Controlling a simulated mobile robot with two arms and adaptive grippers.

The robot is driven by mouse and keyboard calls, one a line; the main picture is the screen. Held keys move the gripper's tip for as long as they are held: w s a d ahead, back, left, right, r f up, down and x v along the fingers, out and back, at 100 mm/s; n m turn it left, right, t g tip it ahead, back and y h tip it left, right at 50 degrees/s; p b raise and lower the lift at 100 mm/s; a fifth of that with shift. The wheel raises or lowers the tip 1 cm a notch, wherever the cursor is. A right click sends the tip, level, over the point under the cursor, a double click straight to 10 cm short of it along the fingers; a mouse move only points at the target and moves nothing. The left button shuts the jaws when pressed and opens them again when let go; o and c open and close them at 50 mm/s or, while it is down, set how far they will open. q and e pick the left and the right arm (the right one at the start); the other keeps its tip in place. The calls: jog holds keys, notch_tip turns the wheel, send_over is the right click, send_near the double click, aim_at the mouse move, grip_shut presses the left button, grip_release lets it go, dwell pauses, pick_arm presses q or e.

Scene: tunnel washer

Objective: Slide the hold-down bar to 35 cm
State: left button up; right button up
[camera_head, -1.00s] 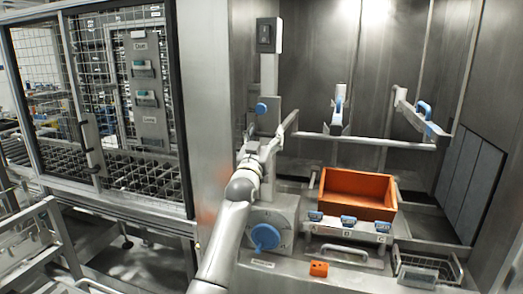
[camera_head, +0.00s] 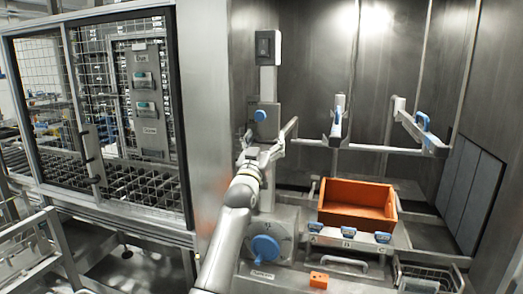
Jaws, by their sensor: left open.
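The hold-down bar (camera_head: 380,149) is a thin grey bar running level above the orange crate (camera_head: 343,216). At its left it meets a grey side arm near a metal column (camera_head: 267,80). The column carries a block with a blue knob (camera_head: 260,115). My left gripper (camera_head: 262,150) is open in front of the column, just below the blue knob and beside the left end of the bar's frame. I cannot tell whether it touches anything. My left arm hides part of the column's lower end. My right gripper is not in view. No position scale is readable.
A blue dial (camera_head: 265,248) is below my gripper. Blue levers (camera_head: 349,232) line the crate's front. A small orange block (camera_head: 319,280) and a wire basket (camera_head: 425,281) are at the front. Blue-handled brackets (camera_head: 338,125) stand over the bar. A mesh cage (camera_head: 130,120) is at left.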

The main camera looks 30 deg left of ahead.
pick_arm(q)
jog(key=v, duration=1.1)
jog(key=shift+s+d, duration=0.25)
jog(key=shift+s, duration=0.05)
jog(key=shift+f, duration=0.1)
